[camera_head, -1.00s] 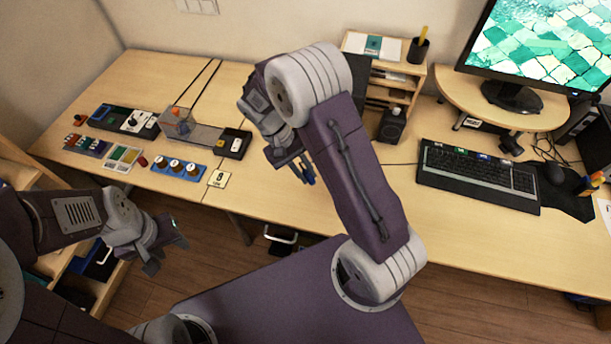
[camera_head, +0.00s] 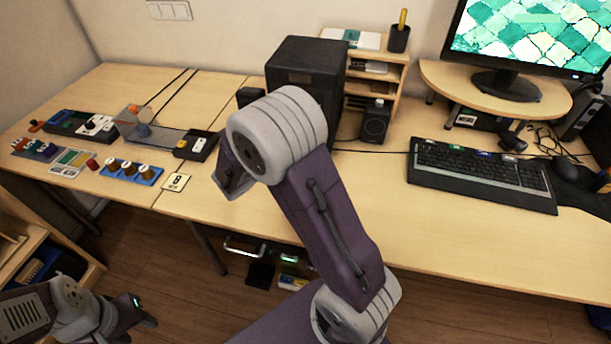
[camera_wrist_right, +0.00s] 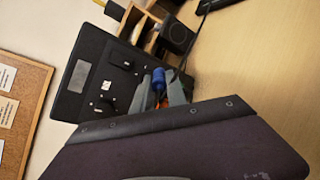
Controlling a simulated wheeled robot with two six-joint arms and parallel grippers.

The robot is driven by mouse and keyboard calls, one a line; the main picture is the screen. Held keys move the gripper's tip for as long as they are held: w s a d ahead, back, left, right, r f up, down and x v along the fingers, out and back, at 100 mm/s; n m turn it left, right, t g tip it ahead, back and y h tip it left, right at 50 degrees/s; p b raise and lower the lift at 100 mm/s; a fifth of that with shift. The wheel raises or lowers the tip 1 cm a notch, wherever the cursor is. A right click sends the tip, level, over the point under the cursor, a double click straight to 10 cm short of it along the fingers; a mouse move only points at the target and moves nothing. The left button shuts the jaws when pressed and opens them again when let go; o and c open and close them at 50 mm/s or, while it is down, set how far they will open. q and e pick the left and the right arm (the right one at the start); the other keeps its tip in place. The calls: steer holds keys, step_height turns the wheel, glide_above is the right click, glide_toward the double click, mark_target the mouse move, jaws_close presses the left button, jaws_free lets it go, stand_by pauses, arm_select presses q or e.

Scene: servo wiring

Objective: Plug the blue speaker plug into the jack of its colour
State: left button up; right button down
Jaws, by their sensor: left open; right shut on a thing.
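The blue plug (camera_wrist_right: 158,78) sits between the fingertips of my right gripper (camera_wrist_right: 163,93) in the right wrist view, and the gripper is shut on it. A small orange bit shows just beneath it. Beyond the plug is the black box (camera_wrist_right: 85,85), with dark fittings on its face; I cannot make out a blue jack there. In the head view the black box (camera_head: 305,70) stands at the back of the desk, partly behind my right arm. There the plug is hidden, and my right gripper (camera_head: 232,178) shows only in part. My left gripper (camera_head: 143,312) is open and empty, low at the left.
A transparent tray (camera_head: 165,137) holds orange and blue parts, with two dark cables behind it. A blue block with round knobs (camera_head: 130,170) lies at the left. A small speaker (camera_head: 376,120), shelf (camera_head: 388,75) and keyboard (camera_head: 480,172) stand right. The front middle desk is clear.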

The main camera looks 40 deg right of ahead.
steer(key=w+a+f+n+t+b, duration=0.1)
steer(key=w+a+f+t+b, duration=0.1)
steer(key=f+b, duration=0.1)
steer(key=w+a+f+n+t+b, duration=0.2)
steer(key=w+f+b, duration=0.1)
steer(key=b, duration=0.3)
steer(key=w+a+f+n+t+b, duration=0.1)
steer(key=w+a+f+t+b, duration=0.1)
steer(key=b, duration=0.3)
steer(key=shift+w+a+f+n+t+y, duration=0.1)
steer(key=shift+w+f+n+t+y, duration=0.1)
steer(key=shift+f, duration=0.2)
steer(key=shift+w+f+n+t+y, duration=0.1)
steer(key=shift+f+t, duration=0.1)
steer(key=shift+f, duration=0.15)
steer(key=shift+a, duration=0.2)
arm_select(q)
step_height(320, 180, down, 18)
steer(key=shift+r, duration=0.25)
arm_select(e)
steer(key=shift+r+t, duration=0.15)
steer(key=shift+t, duration=0.15)
arm_select(q)
steer(key=shift+w+f, duration=0.1)
